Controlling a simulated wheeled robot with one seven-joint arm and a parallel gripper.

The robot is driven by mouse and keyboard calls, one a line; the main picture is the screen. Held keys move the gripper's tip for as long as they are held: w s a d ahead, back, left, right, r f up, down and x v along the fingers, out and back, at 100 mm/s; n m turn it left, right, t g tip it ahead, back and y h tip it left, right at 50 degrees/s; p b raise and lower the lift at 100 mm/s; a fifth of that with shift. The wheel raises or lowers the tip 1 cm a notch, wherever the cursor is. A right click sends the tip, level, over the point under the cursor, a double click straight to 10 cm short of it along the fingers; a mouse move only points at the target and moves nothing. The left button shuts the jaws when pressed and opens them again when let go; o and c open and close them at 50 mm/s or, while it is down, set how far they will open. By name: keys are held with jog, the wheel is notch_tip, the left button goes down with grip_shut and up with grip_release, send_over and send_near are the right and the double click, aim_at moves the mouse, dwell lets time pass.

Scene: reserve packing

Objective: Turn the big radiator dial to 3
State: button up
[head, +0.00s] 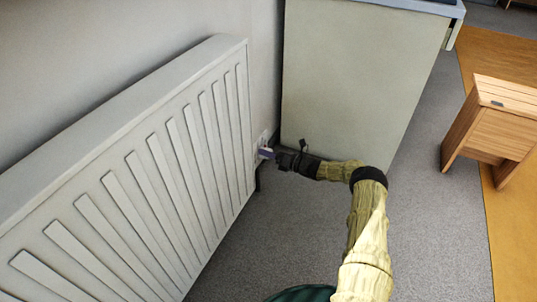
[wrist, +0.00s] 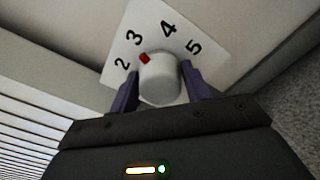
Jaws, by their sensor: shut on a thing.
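The big radiator dial (wrist: 160,82) is a white round knob with a red mark on its rim. It stands on a white plate (wrist: 150,25) with printed numbers, of which 2, 3, 4 and 5 show. The red mark points close to the 3, perhaps slightly on the 2 side; the angle makes it hard to tell exactly. My gripper (wrist: 158,78) is shut on the dial, one purple finger on each side. In the head view my gripper (head: 271,154) reaches the plate at the radiator's far end, and it hides the dial there.
The white ribbed radiator (head: 150,160) runs along the wall on the left. A pale cabinet (head: 355,75) stands just behind my gripper. The grey carpet (head: 430,240) is clear around my arm.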

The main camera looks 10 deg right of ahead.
jog(key=shift+s+f, duration=0.15)
jog(key=shift+f, duration=0.1)
jog(key=o, duration=1)
jog(key=shift+a, duration=0.1)
jog(key=shift+c, duration=0.2)
jog(key=shift+r, duration=0.1)
jog(key=shift+s+d+r+p, duration=0.1)
jog(key=shift+d+p, duration=0.2)
jog(key=shift+d, duration=0.1)
jog(key=p+v, duration=0.6)
jog(key=v, duration=1)
jog(key=shift+s+d, duration=0.25)
